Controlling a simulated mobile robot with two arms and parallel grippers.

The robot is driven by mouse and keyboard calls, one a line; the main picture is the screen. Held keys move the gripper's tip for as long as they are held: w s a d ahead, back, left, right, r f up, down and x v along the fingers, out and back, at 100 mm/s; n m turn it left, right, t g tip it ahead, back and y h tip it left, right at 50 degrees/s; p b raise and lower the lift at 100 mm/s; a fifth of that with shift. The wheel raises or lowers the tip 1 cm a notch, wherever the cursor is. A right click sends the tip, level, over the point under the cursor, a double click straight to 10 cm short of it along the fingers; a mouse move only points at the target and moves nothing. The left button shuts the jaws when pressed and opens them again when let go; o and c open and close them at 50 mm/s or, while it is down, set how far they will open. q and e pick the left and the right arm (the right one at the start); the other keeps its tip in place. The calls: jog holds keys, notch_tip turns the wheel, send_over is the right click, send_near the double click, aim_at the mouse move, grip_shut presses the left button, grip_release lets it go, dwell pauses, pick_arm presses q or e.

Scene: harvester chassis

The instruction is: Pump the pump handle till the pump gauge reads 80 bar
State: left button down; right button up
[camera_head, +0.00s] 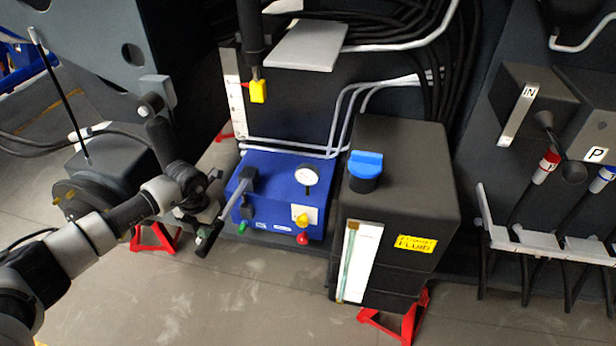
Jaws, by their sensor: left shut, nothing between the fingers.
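A blue pump unit (270,210) sits low in the middle of the head view. Its round white pump gauge (307,175) is on the top; the reading is too small to make out. The pump handle (210,236) is a lever with a dark grip, sloping down to the left from a dark pivot block on the pump's top. My left gripper (209,211) is at the handle's left side, close to it, shut with nothing in it. I cannot tell whether it touches the handle. My right gripper is out of view.
A black fluid tank (400,190) with a blue cap (365,170) and a yellow label stands right of the pump. Grey pipes (340,110) run behind. Red stands (405,318) are on the floor. A hose rack (550,242) is at the right. The floor in front is clear.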

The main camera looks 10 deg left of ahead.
pick_arm(q)
jog(key=shift+f+b, duration=1.6)
jog(key=shift+f, duration=0.3)
pick_arm(e)
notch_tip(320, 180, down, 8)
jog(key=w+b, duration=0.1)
jog(key=b, duration=0.4)
pick_arm(q)
jog(key=shift+f+b, duration=1)
jog(key=shift+f, duration=3.4)
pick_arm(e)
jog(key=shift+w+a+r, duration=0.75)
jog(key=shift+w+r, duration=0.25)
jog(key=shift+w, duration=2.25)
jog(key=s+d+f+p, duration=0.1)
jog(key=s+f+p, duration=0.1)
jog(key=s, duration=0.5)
pick_arm(q)
notch_tip(320, 180, up, 13)
jog(key=p, duration=0.9)
jog(key=shift+s+f, duration=0.15)
jog(key=shift+f, duration=0.05)
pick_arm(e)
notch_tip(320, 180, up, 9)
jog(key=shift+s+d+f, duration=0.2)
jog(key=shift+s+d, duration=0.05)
pick_arm(q)
jog(key=shift+f, duration=0.1)
